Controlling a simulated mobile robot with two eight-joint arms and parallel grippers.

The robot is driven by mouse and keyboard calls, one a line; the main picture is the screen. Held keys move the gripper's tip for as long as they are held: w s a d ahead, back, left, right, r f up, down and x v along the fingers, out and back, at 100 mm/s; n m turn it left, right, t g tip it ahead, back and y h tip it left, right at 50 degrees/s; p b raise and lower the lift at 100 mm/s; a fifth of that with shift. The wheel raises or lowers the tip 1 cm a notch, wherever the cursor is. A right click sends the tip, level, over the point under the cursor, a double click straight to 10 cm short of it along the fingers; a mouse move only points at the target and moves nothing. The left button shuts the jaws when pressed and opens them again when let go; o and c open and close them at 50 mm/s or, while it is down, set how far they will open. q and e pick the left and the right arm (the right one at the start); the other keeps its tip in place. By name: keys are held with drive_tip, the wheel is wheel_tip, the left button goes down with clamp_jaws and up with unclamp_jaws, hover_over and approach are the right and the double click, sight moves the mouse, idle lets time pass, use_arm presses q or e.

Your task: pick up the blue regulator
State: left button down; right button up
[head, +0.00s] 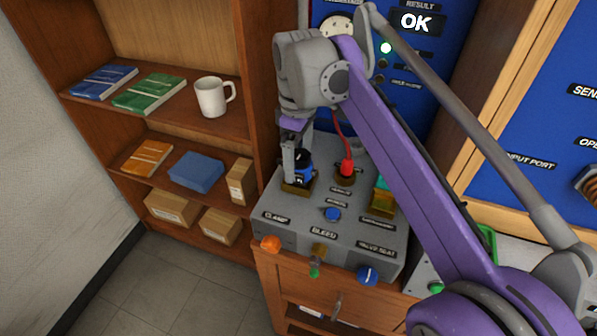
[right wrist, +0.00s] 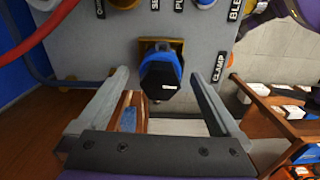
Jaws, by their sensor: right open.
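The blue regulator (head: 304,169), with a black faceted top, sits in a brass-coloured clamp seat on the grey test bench (head: 300,227). In the right wrist view the regulator (right wrist: 160,76) is in the middle, with its black top and blue body showing. My right gripper (head: 297,168) is over it with its fingers pointing down. In the right wrist view the right gripper (right wrist: 162,78) is open, one finger on each side of the regulator, with gaps visible on both sides. In the head view a finger partly hides the regulator. My left gripper is not in view.
A red plug (head: 347,167) with a red hose stands right of the regulator. The bench carries a blue button (head: 332,214) and front knobs, including an orange one (head: 270,243). A wooden shelf (head: 150,185) with books, boxes and a mug (head: 212,97) stands left. A screen (head: 415,22) reads OK.

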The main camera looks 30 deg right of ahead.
wheel_tip(320, 180, down, 2)
drive_tip(key=shift+f, duration=0.2)
clamp_jaws()
idle(0.4)
